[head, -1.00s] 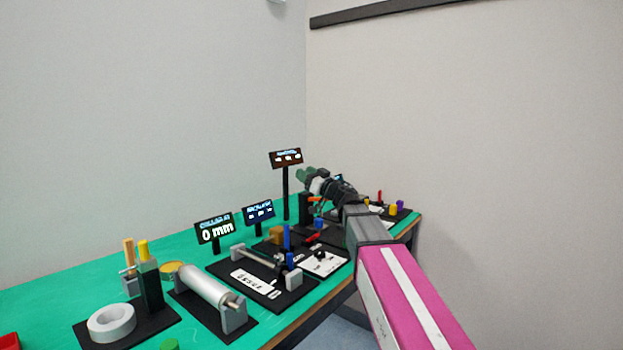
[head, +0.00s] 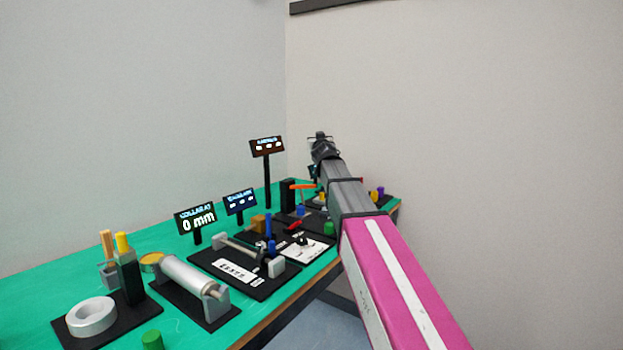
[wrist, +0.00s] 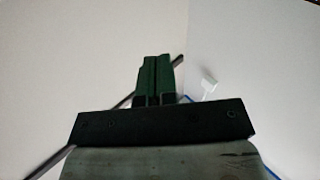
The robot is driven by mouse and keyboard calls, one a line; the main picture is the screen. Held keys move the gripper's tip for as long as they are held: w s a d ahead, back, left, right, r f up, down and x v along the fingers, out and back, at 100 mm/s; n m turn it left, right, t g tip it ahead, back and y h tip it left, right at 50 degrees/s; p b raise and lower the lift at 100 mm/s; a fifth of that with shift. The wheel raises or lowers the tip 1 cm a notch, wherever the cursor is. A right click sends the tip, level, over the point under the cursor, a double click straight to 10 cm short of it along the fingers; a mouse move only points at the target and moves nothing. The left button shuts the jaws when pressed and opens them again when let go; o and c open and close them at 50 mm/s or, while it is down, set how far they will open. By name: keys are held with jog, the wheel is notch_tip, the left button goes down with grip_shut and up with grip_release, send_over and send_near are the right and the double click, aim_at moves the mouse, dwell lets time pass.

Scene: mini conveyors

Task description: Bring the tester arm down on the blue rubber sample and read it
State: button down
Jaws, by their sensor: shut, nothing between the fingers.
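In the head view an orange lever (head: 302,187) sticks out from a black post (head: 287,196) toward the far end of the bench; it looks like the tester arm. A small blue block (head: 300,210) is below it, perhaps the blue rubber sample; I cannot tell for sure. My gripper (head: 320,138) is raised above and beyond the lever, against the wall, apart from everything. In the wrist view its green fingers (wrist: 157,76) are together with nothing between them. My forearm hides part of the bench's far end.
A display on a tall post (head: 267,147) has unreadable text. Yellow and purple pieces (head: 377,192) are at the far right.

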jog(key=w+d+f+g+h, duration=0.2)
jog(key=d+g+h, duration=0.1)
jog(key=g, duration=0.5)
jog(key=s+a+r+n+g+y, duration=0.2)
jog(key=s+a+n+g+y, duration=0.25)
jog(key=s+n+g, duration=0.45)
jog(key=shift+g, duration=0.6)
jog(key=x, duration=0.9)
jog(key=shift+w+a+f, duration=0.2)
jog(key=shift+w+a, duration=0.05)
jog(key=shift+w, duration=0.05)
jog(key=shift+s+d+f, duration=0.1)
jog(key=shift+d+f, duration=0.05)
jog(key=shift+f, duration=0.85)
jog(key=shift+s+d+f, duration=0.1)
jog(key=shift+d+f, duration=0.05)
jog(key=shift+f, duration=0.85)
